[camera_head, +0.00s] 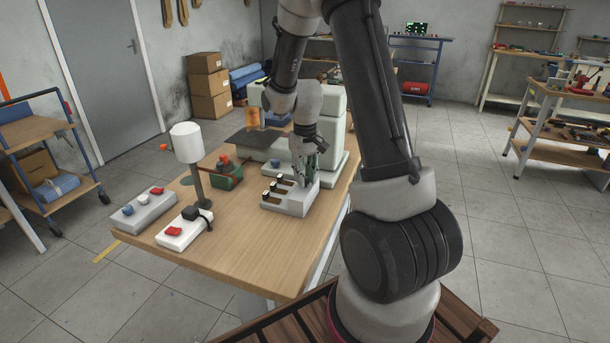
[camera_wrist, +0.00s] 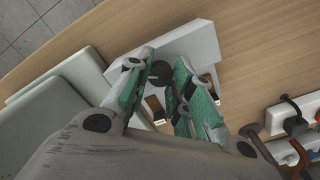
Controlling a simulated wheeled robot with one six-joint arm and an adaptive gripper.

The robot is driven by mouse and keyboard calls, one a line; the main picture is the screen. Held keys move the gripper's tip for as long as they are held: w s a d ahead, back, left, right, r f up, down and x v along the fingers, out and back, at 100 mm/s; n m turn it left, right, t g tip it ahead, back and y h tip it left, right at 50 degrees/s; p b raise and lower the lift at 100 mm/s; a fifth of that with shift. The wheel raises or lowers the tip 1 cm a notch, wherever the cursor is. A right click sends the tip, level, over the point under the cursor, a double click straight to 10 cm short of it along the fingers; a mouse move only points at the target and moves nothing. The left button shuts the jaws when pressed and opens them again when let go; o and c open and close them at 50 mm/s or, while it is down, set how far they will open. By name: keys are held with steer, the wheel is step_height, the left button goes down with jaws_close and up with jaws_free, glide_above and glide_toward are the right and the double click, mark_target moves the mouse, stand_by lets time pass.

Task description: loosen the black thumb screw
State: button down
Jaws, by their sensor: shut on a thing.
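The black thumb screw (camera_wrist: 160,74) shows in the wrist view as a dark round knob on a light grey block (camera_wrist: 198,40). My gripper (camera_wrist: 167,62) has green-padded fingers, one on each side of the knob, and is shut on it. In the head view my gripper (camera_head: 304,172) points down at the back right part of the grey block (camera_head: 292,208) on the wooden table. The screw cannot be made out there, behind the fingers. Several dark-and-white pieces stand in a row along the block's left side.
A pale green machine (camera_head: 330,112) stands close behind my gripper. A white cylinder on a post (camera_head: 186,143), a grey box (camera_head: 145,214) and a white box with a red switch (camera_head: 172,240) stand at the left. The table front (camera_head: 265,255) is clear.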

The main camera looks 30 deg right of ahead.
steer(key=shift+n, duration=0.5)
steer(key=shift+w, duration=0.1)
steer(key=c, duration=1.2)
jaws_free()
step_height(320, 180, up, 12)
